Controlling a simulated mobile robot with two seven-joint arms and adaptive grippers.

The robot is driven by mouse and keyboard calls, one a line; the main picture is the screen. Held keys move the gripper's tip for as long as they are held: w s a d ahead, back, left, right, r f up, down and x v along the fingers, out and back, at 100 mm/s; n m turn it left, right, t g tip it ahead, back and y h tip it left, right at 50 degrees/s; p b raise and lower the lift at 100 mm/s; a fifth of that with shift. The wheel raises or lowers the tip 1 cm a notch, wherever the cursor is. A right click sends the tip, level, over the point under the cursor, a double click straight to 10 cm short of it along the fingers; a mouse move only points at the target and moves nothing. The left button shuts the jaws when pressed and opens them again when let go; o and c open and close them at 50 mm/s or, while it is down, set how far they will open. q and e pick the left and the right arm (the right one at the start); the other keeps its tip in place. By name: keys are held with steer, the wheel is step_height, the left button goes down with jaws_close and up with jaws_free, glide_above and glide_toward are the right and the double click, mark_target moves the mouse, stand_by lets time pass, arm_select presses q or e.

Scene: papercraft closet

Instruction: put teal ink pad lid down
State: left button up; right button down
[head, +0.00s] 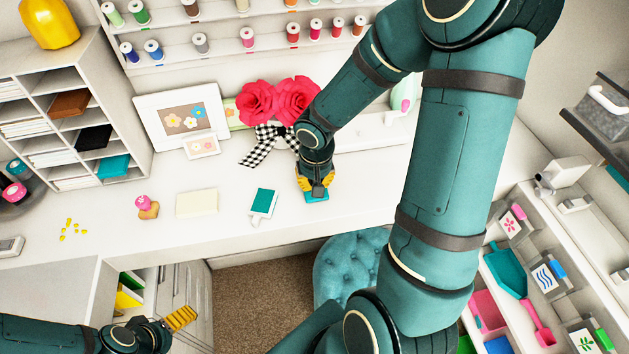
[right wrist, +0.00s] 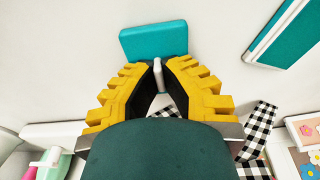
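The teal ink pad lid (head: 317,197) is at my right gripper (head: 316,184), over the white desk near its front edge. In the right wrist view, the lid (right wrist: 153,40) shows its flat teal face just beyond the yellow fingertips (right wrist: 157,68). A narrow white part of it sits between the fingertips, which close on it from both sides. Whether the lid touches the desk is hard to tell. The open ink pad (head: 263,203), teal on a white base, lies to its left, apart from it. My left gripper (head: 180,318) is low at the left, its opening unclear.
A cream block (head: 197,203) and a pink-handled stamp (head: 147,207) stand left of the pad. Red paper flowers (head: 278,100) with a checkered bow (head: 268,143) and framed flower pictures (head: 183,120) are behind. Bare desk lies around the lid. A teal stool (head: 345,262) is below.

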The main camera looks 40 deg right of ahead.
steer(key=shift+f, duration=0.15)
steer(key=c, duration=1.1)
jaws_free()
steer(key=shift+c, duration=0.2)
steer(key=shift+r, duration=0.5)
step_height(320, 180, up, 11)
steer(key=s+p, duration=0.1)
steer(key=p, duration=0.1)
steer(key=shift+s+a+r+p, duration=0.15)
steer(key=shift+a+p, duration=0.2)
